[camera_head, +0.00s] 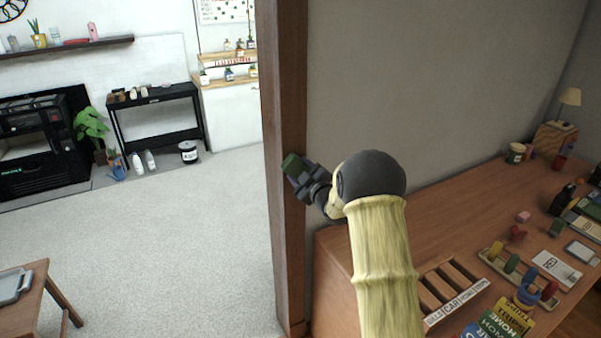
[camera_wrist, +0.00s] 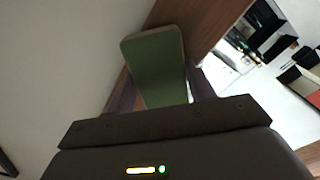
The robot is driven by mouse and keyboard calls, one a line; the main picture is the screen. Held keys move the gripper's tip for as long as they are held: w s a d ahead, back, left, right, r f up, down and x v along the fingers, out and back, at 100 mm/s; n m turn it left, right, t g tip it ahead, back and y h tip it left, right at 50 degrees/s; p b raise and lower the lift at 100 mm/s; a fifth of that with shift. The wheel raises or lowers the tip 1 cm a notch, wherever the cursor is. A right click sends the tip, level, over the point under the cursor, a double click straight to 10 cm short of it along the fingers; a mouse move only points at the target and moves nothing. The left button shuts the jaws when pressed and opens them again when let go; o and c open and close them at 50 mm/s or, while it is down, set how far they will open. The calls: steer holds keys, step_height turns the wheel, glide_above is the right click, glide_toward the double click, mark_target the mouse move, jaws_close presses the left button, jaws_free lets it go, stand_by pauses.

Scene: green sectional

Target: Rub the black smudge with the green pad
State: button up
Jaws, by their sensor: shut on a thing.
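My gripper (camera_head: 300,178) is shut on the green pad (camera_head: 292,164) and holds it up against or close in front of the brown wooden post (camera_head: 284,85). In the wrist view the pad (camera_wrist: 155,62) is a flat green block standing out between the two fingers. The wooden post (camera_wrist: 205,22) shows behind it there. I cannot tell whether the pad touches the wood. No black smudge can be made out in either view; the pad and gripper cover part of the post.
A wooden desk (camera_head: 440,222) with toys, books and a slotted tray (camera_head: 450,290) lies to the right. A grey wall (camera_head: 420,90) adjoins the post. Left of the post is open carpet (camera_head: 170,235), with a low table (camera_head: 40,280) at the lower left.

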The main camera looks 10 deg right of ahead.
steer(key=b+v, duration=0.2)
steer(key=v, duration=0.4)
stand_by(0.6)
steer(key=shift+s+b, duration=0.1)
steer(key=shift+b, duration=0.2)
steer(key=b+v, duration=0.1)
steer(key=v, duration=0.2)
steer(key=shift+r, duration=0.1)
stand_by(0.3)
